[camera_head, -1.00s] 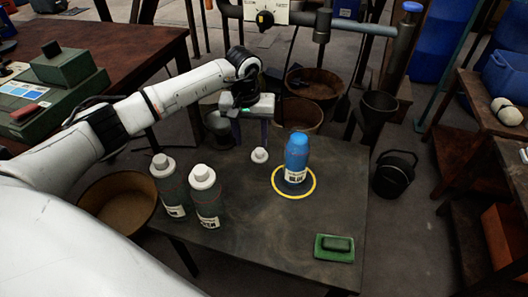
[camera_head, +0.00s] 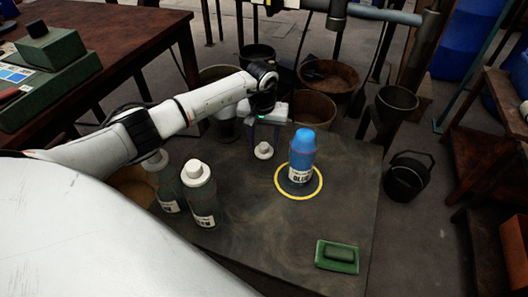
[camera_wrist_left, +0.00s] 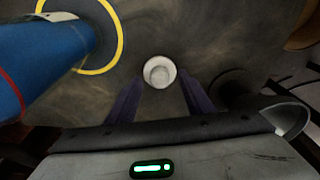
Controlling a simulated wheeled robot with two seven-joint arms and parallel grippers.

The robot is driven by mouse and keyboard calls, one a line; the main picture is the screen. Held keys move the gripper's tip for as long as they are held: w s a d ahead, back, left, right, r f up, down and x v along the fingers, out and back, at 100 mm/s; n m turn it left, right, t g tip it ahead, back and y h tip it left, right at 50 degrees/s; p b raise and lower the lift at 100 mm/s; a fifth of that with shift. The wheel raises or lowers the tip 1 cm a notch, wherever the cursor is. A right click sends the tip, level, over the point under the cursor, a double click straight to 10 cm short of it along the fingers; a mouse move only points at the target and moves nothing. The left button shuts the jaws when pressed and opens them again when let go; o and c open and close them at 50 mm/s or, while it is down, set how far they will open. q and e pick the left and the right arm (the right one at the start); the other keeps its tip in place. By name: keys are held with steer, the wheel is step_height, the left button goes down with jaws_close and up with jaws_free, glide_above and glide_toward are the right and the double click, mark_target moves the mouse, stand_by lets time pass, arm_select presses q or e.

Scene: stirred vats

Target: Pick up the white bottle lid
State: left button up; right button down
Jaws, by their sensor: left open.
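The white bottle lid (camera_head: 264,150) lies on the dark table (camera_head: 235,245), left of the blue bottle. In the left wrist view the lid (camera_wrist_left: 159,72) sits just beyond the fingertips, centred between them. My left gripper (camera_head: 263,143) is open above and behind the lid; its two dark purple fingers (camera_wrist_left: 157,88) point toward it and nothing is between them. I cannot tell whether the fingertips are at the lid's height. My right gripper is not in view.
The blue bottle (camera_head: 301,156) stands in a yellow ring right of the lid. Two white-capped bottles (camera_head: 200,196) (camera_head: 165,185) stand at left. Buckets (camera_head: 330,80) stand behind the table.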

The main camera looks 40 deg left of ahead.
arm_select(q)
steer(key=shift+w+f, duration=0.1)
steer(key=shift+f, duration=0.35)
steer(key=c, duration=1.1)
steer(key=shift+r, duration=0.15)
